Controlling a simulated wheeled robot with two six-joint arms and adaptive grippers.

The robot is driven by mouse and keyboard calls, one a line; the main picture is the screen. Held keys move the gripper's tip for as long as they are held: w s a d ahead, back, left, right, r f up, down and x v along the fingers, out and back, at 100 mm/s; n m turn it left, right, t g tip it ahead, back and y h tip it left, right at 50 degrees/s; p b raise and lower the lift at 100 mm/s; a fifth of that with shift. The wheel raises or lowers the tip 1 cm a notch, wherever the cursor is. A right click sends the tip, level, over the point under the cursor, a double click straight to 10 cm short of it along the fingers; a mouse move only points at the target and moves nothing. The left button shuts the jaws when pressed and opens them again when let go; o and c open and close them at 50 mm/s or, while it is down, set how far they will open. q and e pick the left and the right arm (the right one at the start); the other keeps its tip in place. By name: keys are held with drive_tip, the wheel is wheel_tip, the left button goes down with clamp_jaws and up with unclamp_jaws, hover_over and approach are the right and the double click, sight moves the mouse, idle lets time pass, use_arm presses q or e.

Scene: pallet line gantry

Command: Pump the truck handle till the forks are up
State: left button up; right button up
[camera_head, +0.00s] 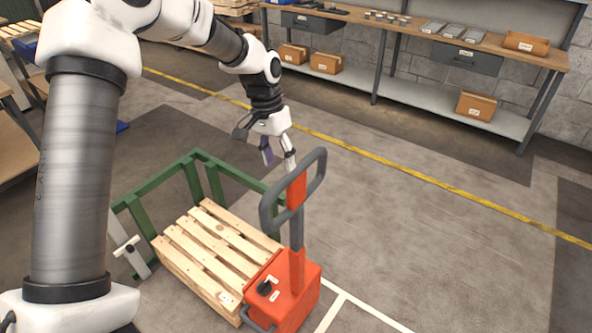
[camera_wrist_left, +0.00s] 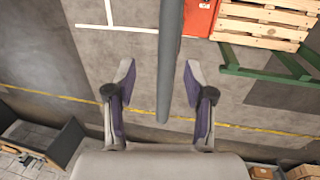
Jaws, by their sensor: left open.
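The orange pallet truck (camera_head: 290,285) stands at the near end of the wooden pallet (camera_head: 205,250). Its upright handle (camera_head: 268,212) has a grey loop grip with an orange middle. My left gripper (camera_head: 279,158) is open, just behind and left of the top of the loop in the head view. In the left wrist view, a grey bar of the handle (camera_wrist_left: 168,70) runs between the open fingers (camera_wrist_left: 158,82); I cannot tell how deep it sits. No contact is visible. The forks are hidden by the pallet, so their height cannot be seen. My right gripper is not in view.
A green frame (camera_head: 195,175) surrounds the pallet's far and left sides. A workbench (camera_head: 450,40) with cardboard boxes on its lower shelf stands along the back wall. A yellow line (camera_head: 400,175) crosses the floor. The floor right of the truck is clear.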

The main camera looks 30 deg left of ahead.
sight(280, 188)
use_arm(q)
drive_tip(key=s+f, duration=0.1)
drive_tip(key=s+f+p, duration=0.1)
drive_tip(key=f, duration=0.1)
drive_tip(key=shift+s+d+f, duration=0.1)
drive_tip(key=shift+s+d, duration=0.1)
drive_tip(key=shift+s, duration=0.1)
drive_tip(key=f, duration=0.1)
drive_tip(key=w+f, duration=0.1)
drive_tip(key=f, duration=0.2)
drive_tip(key=shift+w+d, duration=0.15)
drive_tip(key=shift+d, duration=0.2)
drive_tip(key=shift+r, duration=0.1)
drive_tip(key=shift+s+r, duration=0.1)
drive_tip(key=shift+s, duration=0.2)
drive_tip(key=c, duration=0.3)
drive_tip(key=shift+s, duration=0.1)
drive_tip(key=c, duration=0.5)
clamp_jaws()
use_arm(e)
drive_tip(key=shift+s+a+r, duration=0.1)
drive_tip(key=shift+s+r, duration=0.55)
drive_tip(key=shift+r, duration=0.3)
